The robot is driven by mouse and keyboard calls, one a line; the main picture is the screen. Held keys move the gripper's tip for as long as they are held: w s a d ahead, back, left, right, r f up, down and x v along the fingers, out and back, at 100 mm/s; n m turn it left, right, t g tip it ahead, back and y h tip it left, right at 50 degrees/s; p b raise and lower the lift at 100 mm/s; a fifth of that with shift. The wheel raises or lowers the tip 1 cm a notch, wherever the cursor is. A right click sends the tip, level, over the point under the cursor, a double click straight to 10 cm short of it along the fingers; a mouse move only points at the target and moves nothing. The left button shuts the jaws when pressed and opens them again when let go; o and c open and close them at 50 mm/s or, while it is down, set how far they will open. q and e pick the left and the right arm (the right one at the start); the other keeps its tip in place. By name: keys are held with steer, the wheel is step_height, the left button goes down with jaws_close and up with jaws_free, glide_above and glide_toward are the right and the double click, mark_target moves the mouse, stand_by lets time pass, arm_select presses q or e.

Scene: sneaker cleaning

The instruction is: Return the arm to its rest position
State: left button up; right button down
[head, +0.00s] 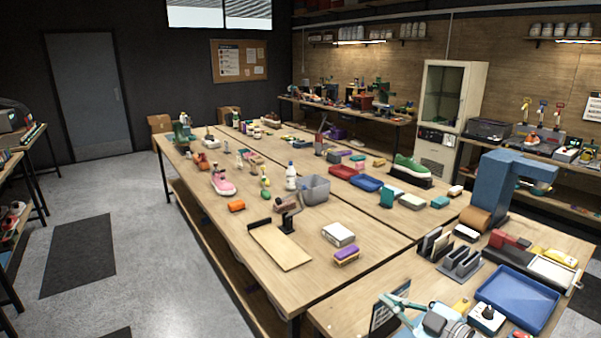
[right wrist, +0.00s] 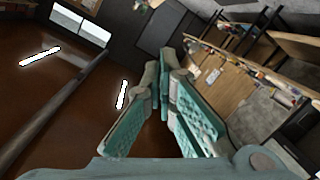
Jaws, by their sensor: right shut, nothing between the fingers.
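My right gripper (head: 398,305) is at the bottom of the head view, low over the near right bench, with no item in it. In the right wrist view its teal padded fingers (right wrist: 166,62) come together at the tips with nothing between them. Part of the arm is cut off by the lower edge of the head view. My left gripper and arm are not in view.
The near bench carries a blue tray (head: 517,300), a grey slotted holder (head: 460,263) and a tall blue stand (head: 497,190). The long table holds a pink sneaker (head: 222,184), a green sneaker (head: 411,166) and a grey bin (head: 315,190). Floor at left is open.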

steer(key=s+d+r+m+t+h, duration=0.4)
steer(key=d+r+m+t+h, duration=0.1)
steer(key=r+m+t+h, duration=0.25)
steer(key=s+d+f+m+g+h, duration=0.6)
steer(key=s+d+f+m+h, duration=0.3)
steer(key=f, duration=0.2)
steer(key=s+a+f+n+g+y, duration=0.1)
steer(key=s+a+f+g+y, duration=0.15)
steer(key=s+f+g, duration=0.35)
steer(key=s+a+f+n+g+y, duration=0.15)
steer(key=s+a+f, duration=0.25)
steer(key=s, duration=0.5)
steer(key=s+a+f+n+g+y, duration=0.1)
steer(key=s+a+f+g+y, duration=0.15)
steer(key=s+f+g, duration=0.35)
steer(key=s+d+f+t+b, duration=0.1)
steer(key=s+f+b, duration=0.1)
steer(key=f, duration=1)
steer(key=s+d+f+b, duration=0.1)
steer(key=f+b, duration=0.1)
steer(key=f, duration=1)
steer(key=s+f+g+b, duration=0.1)
steer(key=s+f, duration=1.1)
steer(key=s, duration=0.1)
steer(key=shift+s+f+b, duration=0.2)
steer(key=shift+f+b, duration=0.2)
